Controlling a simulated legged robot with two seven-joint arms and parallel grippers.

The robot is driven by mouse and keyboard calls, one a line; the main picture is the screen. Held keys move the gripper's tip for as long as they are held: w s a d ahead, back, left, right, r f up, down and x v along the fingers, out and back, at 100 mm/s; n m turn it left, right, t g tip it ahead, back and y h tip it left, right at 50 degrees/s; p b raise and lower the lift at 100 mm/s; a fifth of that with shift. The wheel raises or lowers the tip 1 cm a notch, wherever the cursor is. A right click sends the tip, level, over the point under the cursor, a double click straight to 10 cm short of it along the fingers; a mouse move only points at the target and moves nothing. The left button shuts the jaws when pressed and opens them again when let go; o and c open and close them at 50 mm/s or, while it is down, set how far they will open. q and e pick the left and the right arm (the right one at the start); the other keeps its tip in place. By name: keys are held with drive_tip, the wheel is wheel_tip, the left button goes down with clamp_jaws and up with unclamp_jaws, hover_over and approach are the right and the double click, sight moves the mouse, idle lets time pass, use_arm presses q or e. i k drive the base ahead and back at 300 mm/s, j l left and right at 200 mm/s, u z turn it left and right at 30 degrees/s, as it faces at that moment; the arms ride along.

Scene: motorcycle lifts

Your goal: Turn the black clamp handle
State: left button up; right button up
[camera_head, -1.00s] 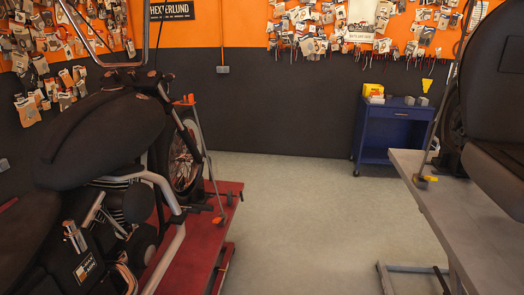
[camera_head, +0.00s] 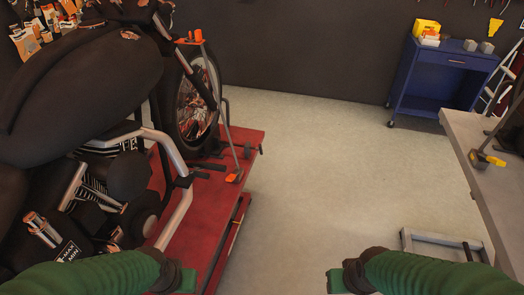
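A red motorcycle lift (camera_head: 215,215) stands at left with a black motorcycle (camera_head: 85,80) on it. The motorcycle's front wheel (camera_head: 196,100) sits near the lift's far end. A small black handle (camera_head: 248,151), which looks like the clamp handle, sticks out at the lift's right edge beside the wheel. My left gripper (camera_head: 184,278) is at the bottom edge, in front of the lift and well short of the handle. My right gripper (camera_head: 340,281) is at the bottom, over the floor to the right of the lift. Their fingers are not clear, and I see nothing held.
A thin strut (camera_head: 222,105) with orange ends rises beside the wheel. A blue cart (camera_head: 440,80) stands at the back wall. A grey lift (camera_head: 470,135) is at right, with a metal frame (camera_head: 440,243) low beside it. The floor (camera_head: 320,165) between the lifts is clear.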

sight(260, 148)
drive_tip(key=i+l+u, duration=0.15)
drive_tip(key=u, duration=0.45)
drive_tip(key=i+l+u, duration=0.1)
drive_tip(key=l, duration=0.2)
drive_tip(key=i+l+u, duration=0.25)
drive_tip(key=i+l, duration=0.15)
drive_tip(key=l, duration=0.25)
drive_tip(key=i+l+u, duration=0.1)
drive_tip(key=l, duration=0.25)
drive_tip(key=i+l+u, duration=0.1)
drive_tip(key=l, duration=0.25)
drive_tip(key=i+l+u, duration=0.15)
drive_tip(key=l, duration=0.2)
drive_tip(key=i+l, duration=0.1)
drive_tip(key=l, duration=0.3)
drive_tip(key=i+l, duration=0.1)
drive_tip(key=l, duration=0.25)
drive_tip(key=i+l, duration=0.1)
drive_tip(key=l, duration=0.3)
drive_tip(key=i+l, duration=0.1)
drive_tip(key=l, duration=0.3)
